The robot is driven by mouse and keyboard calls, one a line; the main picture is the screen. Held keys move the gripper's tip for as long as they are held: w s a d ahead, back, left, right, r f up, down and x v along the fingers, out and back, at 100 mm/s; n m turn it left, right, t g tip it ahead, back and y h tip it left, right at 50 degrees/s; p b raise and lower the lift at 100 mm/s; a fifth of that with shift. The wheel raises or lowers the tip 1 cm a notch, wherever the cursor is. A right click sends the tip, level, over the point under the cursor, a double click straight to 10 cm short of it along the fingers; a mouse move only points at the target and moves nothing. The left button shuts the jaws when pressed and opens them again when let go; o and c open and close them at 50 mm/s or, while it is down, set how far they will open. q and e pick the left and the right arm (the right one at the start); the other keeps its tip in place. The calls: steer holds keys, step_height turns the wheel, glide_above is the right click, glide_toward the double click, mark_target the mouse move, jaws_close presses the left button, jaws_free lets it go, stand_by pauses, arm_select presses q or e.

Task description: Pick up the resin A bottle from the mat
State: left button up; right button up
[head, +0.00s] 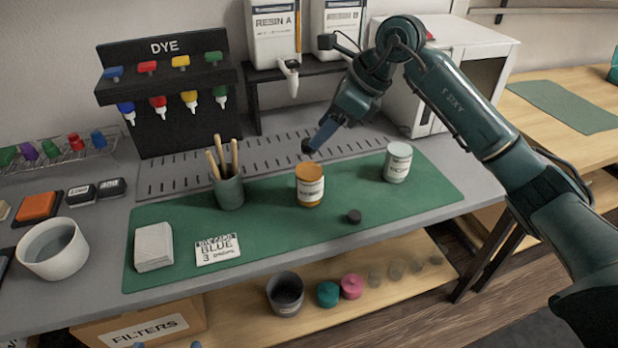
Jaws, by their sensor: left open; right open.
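An orange jar (310,185) with a pale label stands upright on the green mat (270,228); its label is too small to read. A pale mint jar (397,162) stands on the mat to its right, its label also unclear. My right gripper (312,146) reaches down from the upper right, its fingertips just above and behind the orange jar, apart from it; it is open and seems empty. My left gripper (166,345) shows only as two small blue fingertips at the bottom edge, spread apart.
A white dispenser (275,30) labelled RESIN A stands on a shelf behind. A cup of wooden sticks (229,190) stands left of the orange jar. The mat's front right is clear.

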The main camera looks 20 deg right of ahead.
mark_target(309, 173)
steer(key=shift+x, duration=2.7)
steer(key=shift+w+r, duration=0.1)
steer(key=shift+w, duration=0.1)
steer(key=shift+c, duration=0.4)
jaws_close()
